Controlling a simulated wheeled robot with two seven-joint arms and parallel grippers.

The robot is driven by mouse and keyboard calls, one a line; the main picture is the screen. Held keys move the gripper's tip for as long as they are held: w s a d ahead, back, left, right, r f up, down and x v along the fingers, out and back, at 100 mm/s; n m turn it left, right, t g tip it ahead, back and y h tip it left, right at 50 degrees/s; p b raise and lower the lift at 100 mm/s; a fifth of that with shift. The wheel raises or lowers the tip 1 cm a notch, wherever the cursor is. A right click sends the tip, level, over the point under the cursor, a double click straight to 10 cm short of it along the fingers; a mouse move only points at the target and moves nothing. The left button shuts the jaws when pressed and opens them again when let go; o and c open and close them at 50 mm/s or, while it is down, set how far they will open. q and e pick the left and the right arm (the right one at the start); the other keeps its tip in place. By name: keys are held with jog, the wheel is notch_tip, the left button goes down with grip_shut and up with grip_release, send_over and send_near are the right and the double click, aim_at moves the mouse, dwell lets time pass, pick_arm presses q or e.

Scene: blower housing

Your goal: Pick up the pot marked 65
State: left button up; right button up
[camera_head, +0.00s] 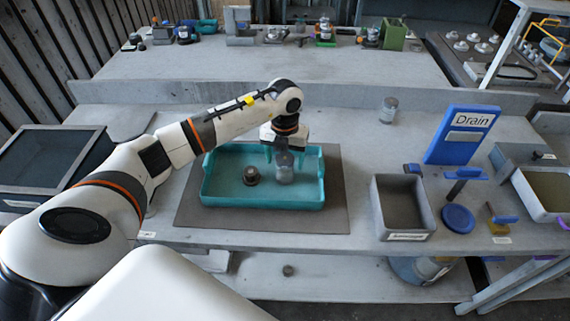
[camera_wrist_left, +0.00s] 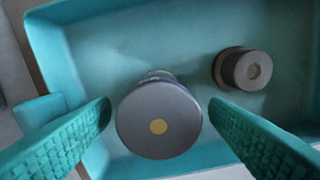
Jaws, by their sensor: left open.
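A grey pot (camera_head: 284,168) with a round lid stands in the teal tray (camera_head: 225,197). In the left wrist view the pot (camera_wrist_left: 158,122) shows from above, with a yellow dot on its lid. A marking on its side is too small to read, so I cannot confirm 65. My left gripper (camera_head: 284,148) comes down over the pot and is open. In the left wrist view its two teal fingers (camera_wrist_left: 160,108) lie on either side of the pot, with gaps showing. My right gripper is not in view.
A short brown part (camera_head: 251,176) stands left of the pot in the tray. Another jar (camera_head: 389,108) stands farther back on the table. A grey bin (camera_head: 402,236) and a blue Drain sign (camera_head: 450,148) stand to the right. The table between tray and jar is clear.

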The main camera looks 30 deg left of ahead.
pick_arm(q)
notch_tip(320, 180, down, 2)
jog(key=shift+f, duration=0.25)
jog(key=c, duration=1.2)
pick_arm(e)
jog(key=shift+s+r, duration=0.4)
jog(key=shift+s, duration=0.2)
